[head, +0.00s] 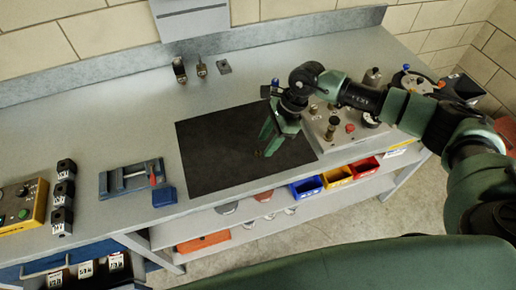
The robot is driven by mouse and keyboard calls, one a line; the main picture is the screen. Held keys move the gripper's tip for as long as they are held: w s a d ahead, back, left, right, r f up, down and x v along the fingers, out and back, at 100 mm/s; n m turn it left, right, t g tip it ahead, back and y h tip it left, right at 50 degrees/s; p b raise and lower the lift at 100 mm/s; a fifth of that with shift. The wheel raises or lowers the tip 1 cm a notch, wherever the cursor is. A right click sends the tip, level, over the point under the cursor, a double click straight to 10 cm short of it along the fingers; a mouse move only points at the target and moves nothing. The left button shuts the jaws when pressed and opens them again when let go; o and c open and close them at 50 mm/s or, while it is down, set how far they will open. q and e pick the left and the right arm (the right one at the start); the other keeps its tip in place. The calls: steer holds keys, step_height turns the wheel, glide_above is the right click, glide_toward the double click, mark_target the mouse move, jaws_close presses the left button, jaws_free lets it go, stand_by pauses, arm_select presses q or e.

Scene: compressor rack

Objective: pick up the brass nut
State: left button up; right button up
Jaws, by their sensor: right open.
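A small brownish thing, which looks like the brass nut (258,153), lies on the black mat (212,150) near its front middle. It is too small to make out its shape. My right gripper (267,143) comes in from the right, with its green fingers pointing down over the mat. It is open, and its fingertips are just above and beside the nut in the picture. I cannot tell whether they touch it. My left gripper is not in view.
A blue vise (128,181) and black blocks (63,197) stand left of the mat. Small metal fittings (201,67) stand behind it. A control panel with knobs (340,130) is at the right, under my right arm. Colored bins (337,176) sit below the front edge.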

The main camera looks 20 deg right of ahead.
mark_target(258, 151)
steer(key=x, duration=0.2)
steer(key=w+p+x, duration=0.1)
steer(key=x, duration=0.1)
steer(key=shift+a, duration=0.1)
steer(key=shift+s+f, duration=0.1)
steer(key=shift+f, duration=0.05)
steer(key=shift+s, duration=0.15)
jaws_close()
